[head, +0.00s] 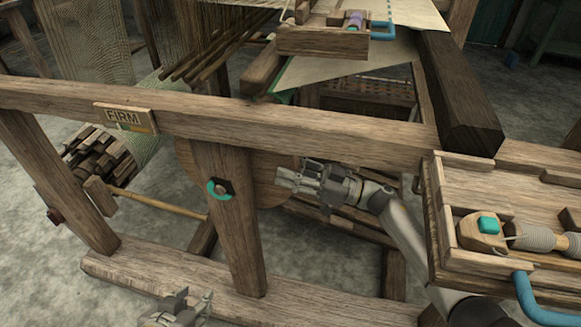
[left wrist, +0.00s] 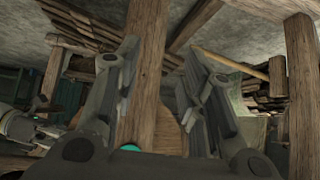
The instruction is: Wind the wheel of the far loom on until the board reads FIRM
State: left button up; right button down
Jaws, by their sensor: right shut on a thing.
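The board (head: 124,117) on the front beam of the loom reads FIRM, with a coloured strip under the word. The wheel (head: 268,180) is a round wooden disc, partly hidden behind the post and beam. My right gripper (head: 292,180) is shut at the wheel's right side; its fingers hide the exact part held. My left gripper (head: 182,304) is low at the bottom edge of the head view, apart from the wheel. In the left wrist view, the left gripper (left wrist: 160,80) is open and empty, with the wooden post (left wrist: 147,60) beyond its spread fingers.
The post (head: 228,225) with a teal ring (head: 219,188) stands before the wheel. A wooden mallet-like handle (head: 160,203) extends to its left. A wooden tray (head: 500,262) with a shuttle and blue handle stands at the right. Grey floor shows between the timbers.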

jog(key=shift+r+h+p, duration=0.3)
jog(key=shift+r+p, duration=0.15)
jog(key=shift+p, duration=0.6)
pick_arm(q)
jog(key=s+a+f+g, duration=0.1)
jog(key=s+g, duration=0.1)
jog(key=s, duration=0.2)
jog(key=s+a+f+g+y, duration=0.1)
jog(key=s+a+g, duration=0.1)
jog(key=s, duration=0.3)
jog(key=shift+f+g, duration=0.35)
jog(key=shift+g, duration=0.05)
pick_arm(e)
jog(key=c, duration=1.1)
grip_release()
jog(key=shift+o, duration=0.2)
jog(key=shift+f, duration=0.15)
